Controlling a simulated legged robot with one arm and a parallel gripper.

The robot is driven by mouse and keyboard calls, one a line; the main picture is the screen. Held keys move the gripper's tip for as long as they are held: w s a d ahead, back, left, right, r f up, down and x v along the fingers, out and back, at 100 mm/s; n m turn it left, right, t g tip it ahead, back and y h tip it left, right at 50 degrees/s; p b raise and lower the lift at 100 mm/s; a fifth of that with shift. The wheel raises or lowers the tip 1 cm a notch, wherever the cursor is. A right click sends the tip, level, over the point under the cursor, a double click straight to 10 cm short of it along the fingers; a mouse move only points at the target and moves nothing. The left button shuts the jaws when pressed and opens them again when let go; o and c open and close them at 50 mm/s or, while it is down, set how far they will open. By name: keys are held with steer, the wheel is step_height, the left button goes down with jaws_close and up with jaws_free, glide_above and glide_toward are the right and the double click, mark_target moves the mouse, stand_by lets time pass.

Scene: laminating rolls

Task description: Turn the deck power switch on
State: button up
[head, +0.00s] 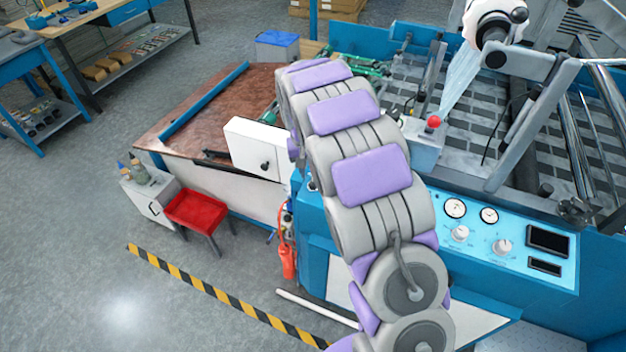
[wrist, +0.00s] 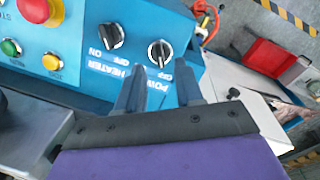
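The deck power switch (wrist: 160,53) is a black rotary knob on the blue control panel (wrist: 75,28) in the wrist view. A POWER label, upside down in this view, sits beside it and is partly covered by my gripper. A pale mark on the knob runs roughly up and down the picture. My gripper (wrist: 157,76) has two dark fingers spread apart with an empty gap. Its tips appear just short of the power knob; contact cannot be told. In the head view my arm hides the gripper and these knobs.
The heater knob (wrist: 112,36) is close left of the power knob. Red (wrist: 42,8), green (wrist: 11,47) and yellow (wrist: 52,61) buttons lie further left. In the head view, gauges (head: 456,208) are right of my arm; a red stool (head: 197,208) stands left.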

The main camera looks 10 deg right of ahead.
mark_target(313, 181)
steer(key=f, duration=0.3)
steer(key=shift+a, duration=0.25)
steer(key=shift+f, duration=0.4)
steer(key=shift+d+f, duration=0.15)
steer(key=shift+d, duration=0.1)
steer(key=shift+d+f, duration=0.1)
steer(key=shift+d, duration=0.4)
steer(key=shift+a, duration=0.4)
steer(key=c, duration=0.4)
steer(key=shift+d, duration=0.15)
jaws_close()
